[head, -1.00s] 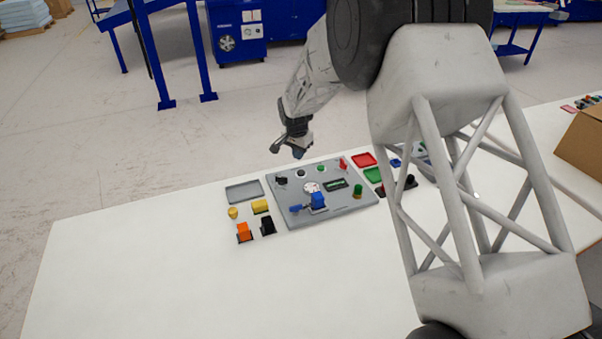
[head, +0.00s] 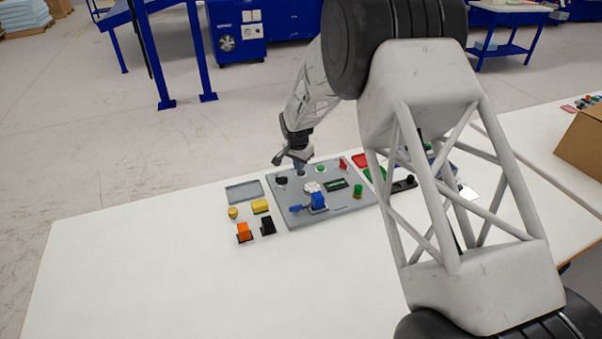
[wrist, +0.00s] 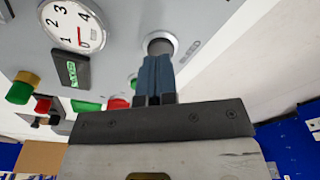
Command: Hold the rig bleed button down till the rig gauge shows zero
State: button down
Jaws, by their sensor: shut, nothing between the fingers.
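The grey rig panel (head: 345,208) lies on the white table. Its bleed button (wrist: 160,45), dark in a pale round collar, sits at the panel's far edge. My gripper (head: 299,166) is over it, shut and empty, pointing down. In the wrist view the closed blue fingertips (wrist: 155,60) meet the button's dark cap and cover part of it; how far it is pressed I cannot tell. The white rig gauge (wrist: 75,22) has a red needle lying close to the 0 mark. In the head view the gauge (head: 312,187) is too small to read.
The panel also carries a dark display (head: 337,184), a blue clamp-like part (head: 317,201), a green knob (head: 358,190) and a red part (head: 343,164). Left of it are a grey tray (head: 244,191) and yellow, orange and black pieces. The table's front left is clear.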

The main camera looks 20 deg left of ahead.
jog(key=shift+w+f, duration=0.1)
jog(key=shift+f, duration=0.75)
jog(key=shift+f, duration=0.5)
jog(key=shift+s+a+r, duration=0.15)
jog(key=shift+s+r, duration=0.15)
jog(key=shift+s, duration=0.45)
jog(key=shift+s+a+r, duration=0.1)
jog(key=shift+s+r, duration=0.15)
jog(key=shift+s, duration=0.5)
notch_tip(320, 180, up, 8)
jog(key=shift+s, duration=0.35)
